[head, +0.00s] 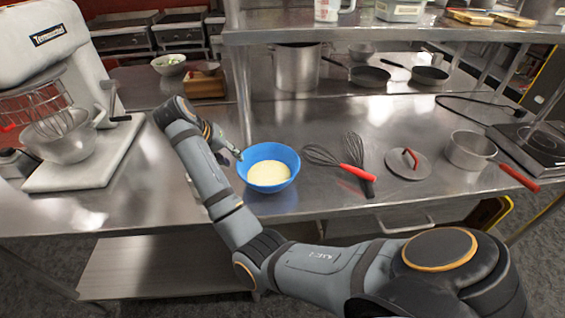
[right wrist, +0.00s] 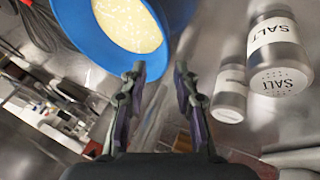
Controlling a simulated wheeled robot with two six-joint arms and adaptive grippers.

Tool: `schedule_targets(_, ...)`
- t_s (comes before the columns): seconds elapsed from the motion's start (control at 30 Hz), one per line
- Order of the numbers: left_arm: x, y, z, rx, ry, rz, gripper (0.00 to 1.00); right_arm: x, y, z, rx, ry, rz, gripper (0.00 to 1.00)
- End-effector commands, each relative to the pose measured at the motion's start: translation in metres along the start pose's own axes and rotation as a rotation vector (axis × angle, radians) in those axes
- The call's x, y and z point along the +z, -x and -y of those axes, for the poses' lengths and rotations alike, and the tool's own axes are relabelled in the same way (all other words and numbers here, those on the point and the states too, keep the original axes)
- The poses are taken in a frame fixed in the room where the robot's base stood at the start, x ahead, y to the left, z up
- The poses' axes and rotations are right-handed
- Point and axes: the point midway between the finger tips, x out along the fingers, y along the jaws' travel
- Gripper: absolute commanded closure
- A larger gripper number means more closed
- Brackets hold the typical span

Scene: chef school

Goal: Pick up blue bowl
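The blue bowl (head: 268,153) stands upright on the steel counter and holds a pale yellow content. My right gripper (head: 238,155) is just left of the bowl's rim in the head view. In the right wrist view the two fingers (right wrist: 160,70) are apart with nothing held between them. The bowl (right wrist: 85,32) fills the upper left there, close beyond the left finger's tip. I cannot tell if the finger touches the rim. My left gripper is not in view.
Two salt shakers (right wrist: 272,60) (right wrist: 230,93) stand close to the right finger. Whisks (head: 353,160), a lid (head: 408,166) and a saucepan (head: 470,150) lie right of the bowl. A stand mixer (head: 50,60) is at left. A shelf post (head: 240,100) rises behind the bowl.

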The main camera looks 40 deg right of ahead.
Motion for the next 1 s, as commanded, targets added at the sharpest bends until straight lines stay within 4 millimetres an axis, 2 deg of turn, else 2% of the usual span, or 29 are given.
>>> schedule_targets(0.07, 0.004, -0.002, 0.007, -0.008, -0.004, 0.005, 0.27, 0.001, -0.002, 0.001, -0.002, 0.001, 0.0, 0.7)
schedule_targets(0.13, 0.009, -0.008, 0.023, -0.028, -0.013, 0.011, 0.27, 0.002, -0.009, 0.002, -0.001, 0.0, 0.0, 0.7)
schedule_targets(0.2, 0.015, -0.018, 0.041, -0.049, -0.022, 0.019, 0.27, 0.003, -0.02, 0.003, -0.001, 0.0, 0.0, 0.7)
schedule_targets(0.3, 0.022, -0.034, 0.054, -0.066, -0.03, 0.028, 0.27, 0.003, -0.04, 0.003, 0.001, -0.001, -0.001, 0.7)
schedule_targets(0.37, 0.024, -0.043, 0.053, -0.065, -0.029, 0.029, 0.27, 0.003, -0.05, 0.003, 0.0, -0.001, -0.001, 0.7)
schedule_targets(0.43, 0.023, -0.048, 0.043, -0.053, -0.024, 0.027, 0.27, 0.002, -0.056, 0.002, -0.001, -0.001, -0.002, 0.7)
schedule_targets(0.6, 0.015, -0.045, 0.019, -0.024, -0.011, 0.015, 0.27, 0.0, -0.059, -0.001, -0.001, 0.001, 0.0, 0.7)
schedule_targets(0.8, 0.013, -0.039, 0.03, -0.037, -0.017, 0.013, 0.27, -0.001, -0.093, -0.004, 0.0, 0.002, 0.001, 0.7)
schedule_targets(1.0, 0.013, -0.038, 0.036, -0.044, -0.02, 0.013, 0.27, -0.001, -0.105, -0.003, -0.004, 0.001, -0.001, 0.7)
